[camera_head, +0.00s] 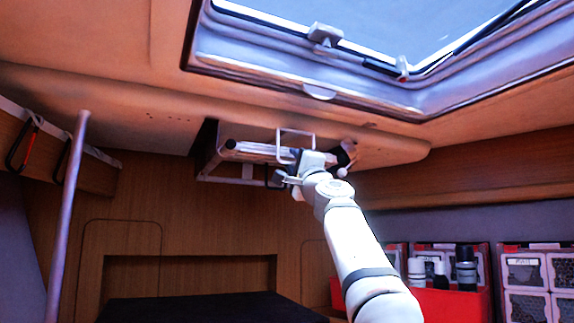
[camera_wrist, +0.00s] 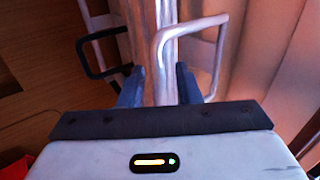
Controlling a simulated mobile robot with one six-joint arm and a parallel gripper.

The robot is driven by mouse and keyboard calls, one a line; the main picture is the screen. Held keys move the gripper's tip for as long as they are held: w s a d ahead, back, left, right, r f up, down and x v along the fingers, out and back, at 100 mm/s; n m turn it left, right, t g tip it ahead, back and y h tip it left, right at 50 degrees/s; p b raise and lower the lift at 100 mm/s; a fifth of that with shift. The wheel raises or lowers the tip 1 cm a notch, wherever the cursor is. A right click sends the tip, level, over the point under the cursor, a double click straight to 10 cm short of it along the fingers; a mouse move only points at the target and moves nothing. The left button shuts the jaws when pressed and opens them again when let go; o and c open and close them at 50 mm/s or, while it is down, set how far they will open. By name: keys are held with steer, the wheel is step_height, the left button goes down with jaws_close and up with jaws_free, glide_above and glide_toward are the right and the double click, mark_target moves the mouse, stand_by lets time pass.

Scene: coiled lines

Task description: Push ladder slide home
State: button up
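The ladder slide (camera_head: 262,152), a pale metal rail frame, sits in a dark recess under the ceiling in the head view. Its silvery rail (camera_wrist: 161,15) runs up the middle of the wrist view. A white loop handle (camera_head: 296,131) stands at its near end; it also shows in the wrist view (camera_wrist: 190,25). A black loop handle (camera_wrist: 90,38) is to its left. My gripper (camera_wrist: 159,72) is open at the ladder's near end, its two dark fingers apart. One leg of the white handle shows between them, with gaps on both sides. Any contact behind the fingers is hidden.
An open roof hatch (camera_head: 318,92) is above right. An upright pole (camera_head: 66,215) stands at left, near a hanging carabiner (camera_head: 22,145). A red bin (camera_head: 440,303) with bottles and several storage drawers (camera_head: 524,271) are at lower right. Open air lies below the ladder.

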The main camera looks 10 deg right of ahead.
steer(key=b+v, duration=0.5)
steer(key=v, duration=0.1)
steer(key=shift+s, duration=0.4)
steer(key=s+a+f+n+g+h, duration=0.1)
steer(key=s+f+n+g, duration=0.2)
steer(key=f, duration=0.8)
steer(key=s+a+f+n+g, duration=0.1)
steer(key=f+n+g, duration=0.25)
steer(key=f, duration=0.85)
steer(key=s+a+f+n+g+h, duration=0.1)
steer(key=s+a+f+n+g, duration=0.2)
steer(key=f, duration=0.8)
steer(key=s+d+f+n+g+h, duration=0.1)
steer(key=s+d+f+g, duration=0.1)
steer(key=s+f, duration=0.6)
steer(key=s+d+f+n+g+h, duration=0.2)
steer(key=s+f+g, duration=0.3)
steer(key=s+f, duration=0.4)
steer(key=s+d+f+n+g+h, duration=0.2)
steer(key=s+d+f+g, duration=0.2)
steer(key=s+f, duration=0.5)
step_height(320, 180, down, 9)
steer(key=shift+r+b, duration=0.2)
steer(key=shift+b, duration=0.1)
steer(key=shift+s, duration=0.1)
